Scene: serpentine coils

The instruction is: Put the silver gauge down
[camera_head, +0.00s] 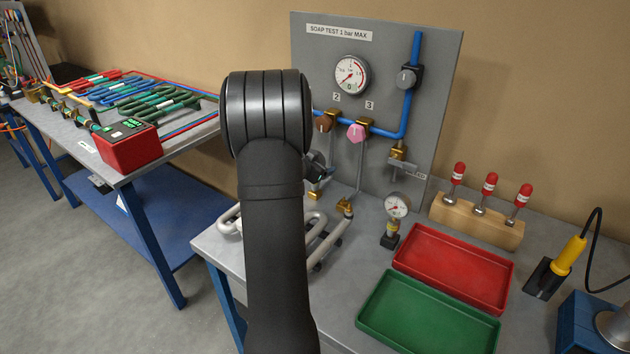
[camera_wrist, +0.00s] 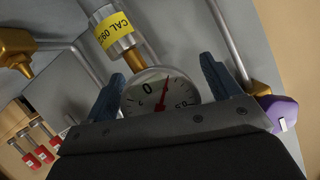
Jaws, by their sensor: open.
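In the wrist view, the silver gauge (camera_wrist: 158,90) has a round white dial, a brass neck and a silver lower body with a yellow CAL label. It appears upside down and tilted there. My gripper (camera_wrist: 163,74) is open, with one blue-grey finger on each side of the dial. I cannot tell whether either finger touches it. The lower edge of the dial is hidden by my gripper's body. In the head view, my arm hides most of my gripper and this gauge. A small gauge (camera_head: 397,205) with a dark lower body stands upright on the bench there.
A grey panel (camera_head: 440,80) with a dial, blue pipe and valves stands behind. A red tray (camera_head: 455,268) and green tray (camera_head: 425,315) lie empty at the front. A wooden block (camera_head: 475,222) holds red-handled tools. Silver coils (camera_head: 320,240) lie partly behind my arm.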

